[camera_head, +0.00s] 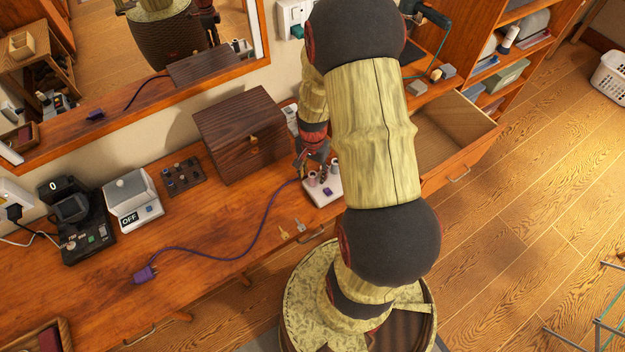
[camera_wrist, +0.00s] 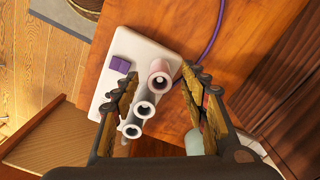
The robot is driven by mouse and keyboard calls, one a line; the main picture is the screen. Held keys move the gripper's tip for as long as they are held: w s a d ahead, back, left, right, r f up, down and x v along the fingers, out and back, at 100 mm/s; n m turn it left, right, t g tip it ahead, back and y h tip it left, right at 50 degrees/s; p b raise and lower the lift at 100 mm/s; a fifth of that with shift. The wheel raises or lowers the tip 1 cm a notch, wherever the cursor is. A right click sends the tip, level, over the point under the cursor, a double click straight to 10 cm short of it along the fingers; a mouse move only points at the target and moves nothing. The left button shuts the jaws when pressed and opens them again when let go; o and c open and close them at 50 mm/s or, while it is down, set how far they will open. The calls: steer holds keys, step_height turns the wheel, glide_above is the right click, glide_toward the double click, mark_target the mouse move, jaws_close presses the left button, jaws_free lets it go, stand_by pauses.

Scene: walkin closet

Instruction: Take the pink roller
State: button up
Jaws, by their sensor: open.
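The pink roller (camera_wrist: 159,76) is a pale pink hollow cylinder standing on a white base (camera_wrist: 103,92). In the wrist view it is the farthest of three rollers in a row. Two greyer rollers, a middle one (camera_wrist: 147,106) and a near one (camera_wrist: 132,130), stand beside it. My gripper (camera_wrist: 160,82) is open, with one finger on each side of the row and the pink roller between the fingertips. I cannot tell whether either finger touches it. In the head view my gripper (camera_head: 312,158) is just above the white base (camera_head: 330,189), partly hiding the rollers.
A purple block (camera_wrist: 120,65) sits on the white base. A purple cable (camera_head: 215,254) runs along the wooden counter to a plug (camera_head: 144,274). A dark wooden box (camera_head: 240,135) stands close behind my gripper. Keys (camera_head: 292,228) lie in front. An open drawer (camera_head: 455,125) is to the right.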

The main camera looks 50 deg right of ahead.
step_height(320, 180, down, 2)
steer(key=shift+c, duration=0.4)
jaws_close()
stand_by(0.3)
